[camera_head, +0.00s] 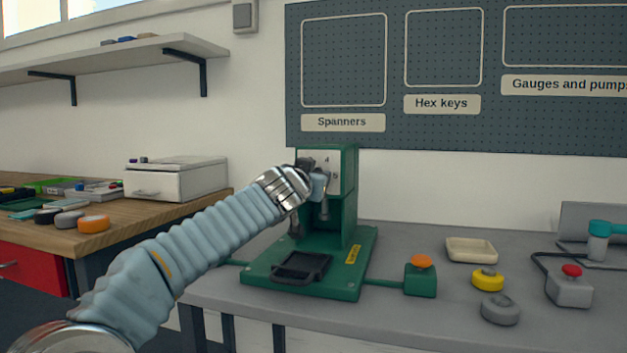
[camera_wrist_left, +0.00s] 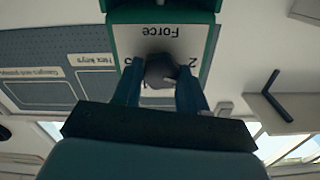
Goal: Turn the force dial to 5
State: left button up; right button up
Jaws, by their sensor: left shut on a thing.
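The green press (camera_head: 345,215) stands on the grey bench, with a white dial plate (camera_head: 333,160) on the front of its head; the numbers 4 and 5 show there. My left gripper (camera_head: 312,180) is at this plate and hides most of it. In the left wrist view the plate appears upside down with the word Force (camera_wrist_left: 160,31). The dark round force dial (camera_wrist_left: 160,70) sits between the fingers of my left gripper (camera_wrist_left: 160,88), which are shut on it. The dial's pointer cannot be made out. My right gripper is not in view.
A black tray (camera_head: 302,267) lies on the press base. An orange button on a green box (camera_head: 421,278), a yellow button (camera_head: 488,279), a grey knob (camera_head: 500,309) and a cream dish (camera_head: 471,250) are to the right. A wooden bench (camera_head: 130,217) is at the left.

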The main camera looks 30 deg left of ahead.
pick_arm(q)
jog(key=shift+f+m+p, duration=0.15)
jog(key=shift+m+p, duration=0.6)
jog(key=shift+m, duration=4.5)
jog(key=shift+f+m+p, duration=0.15)
jog(key=shift+m+p, duration=0.55)
jog(key=shift+m, duration=4.6)
jog(key=shift+f+m+p, duration=0.15)
jog(key=shift+m+p, duration=0.6)
jog(key=shift+m, duration=4.5)
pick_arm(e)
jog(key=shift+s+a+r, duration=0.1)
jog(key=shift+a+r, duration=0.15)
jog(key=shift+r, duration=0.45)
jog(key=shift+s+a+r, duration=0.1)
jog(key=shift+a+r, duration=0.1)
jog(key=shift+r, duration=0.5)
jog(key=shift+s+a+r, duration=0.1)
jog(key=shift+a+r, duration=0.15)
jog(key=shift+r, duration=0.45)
pick_arm(q)
jog(key=o, duration=1.1)
jog(key=shift+r, duration=0.1)
jog(key=shift+c, duration=0.2)
